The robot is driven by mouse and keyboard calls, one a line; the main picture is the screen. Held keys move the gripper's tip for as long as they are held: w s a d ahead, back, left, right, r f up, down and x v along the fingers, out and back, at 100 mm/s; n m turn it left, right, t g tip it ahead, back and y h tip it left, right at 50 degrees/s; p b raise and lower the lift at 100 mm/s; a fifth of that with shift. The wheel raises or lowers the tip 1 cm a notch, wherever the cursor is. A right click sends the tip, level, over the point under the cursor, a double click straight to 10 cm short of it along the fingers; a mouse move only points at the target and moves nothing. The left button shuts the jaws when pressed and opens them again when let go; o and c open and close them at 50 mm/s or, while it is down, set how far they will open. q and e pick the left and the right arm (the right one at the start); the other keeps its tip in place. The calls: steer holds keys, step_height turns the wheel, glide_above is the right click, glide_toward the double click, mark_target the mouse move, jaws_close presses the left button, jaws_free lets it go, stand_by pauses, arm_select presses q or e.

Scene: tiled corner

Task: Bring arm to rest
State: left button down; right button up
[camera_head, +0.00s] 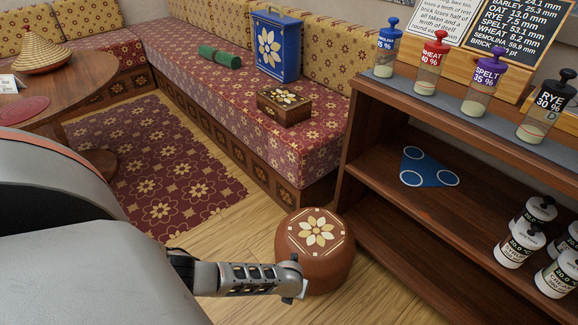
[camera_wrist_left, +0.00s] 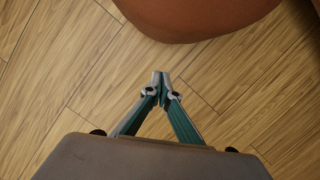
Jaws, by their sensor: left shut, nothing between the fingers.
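My left gripper (camera_head: 301,289) reaches in from the lower left in the head view, in front of the round brown stool with a flower inlay (camera_head: 316,242). In the left wrist view the gripper (camera_wrist_left: 161,75) has its fingertips together, with nothing between them. It is over the wooden floor (camera_wrist_left: 60,70). The stool's side (camera_wrist_left: 195,15) shows at the top of that view, apart from the fingertips there. My right gripper is not in view.
A wooden shelf unit (camera_head: 352,165) stands at the right, with several labelled jars on top and canisters inside. A cushioned bench (camera_head: 200,85) runs along the back, bearing a blue case (camera_head: 277,48) and a small box (camera_head: 284,106). A round table (camera_head: 65,88) is at left.

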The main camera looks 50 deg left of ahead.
arm_select(q)
steer(key=shift+s+r, duration=0.35)
steer(key=shift+r, duration=0.35)
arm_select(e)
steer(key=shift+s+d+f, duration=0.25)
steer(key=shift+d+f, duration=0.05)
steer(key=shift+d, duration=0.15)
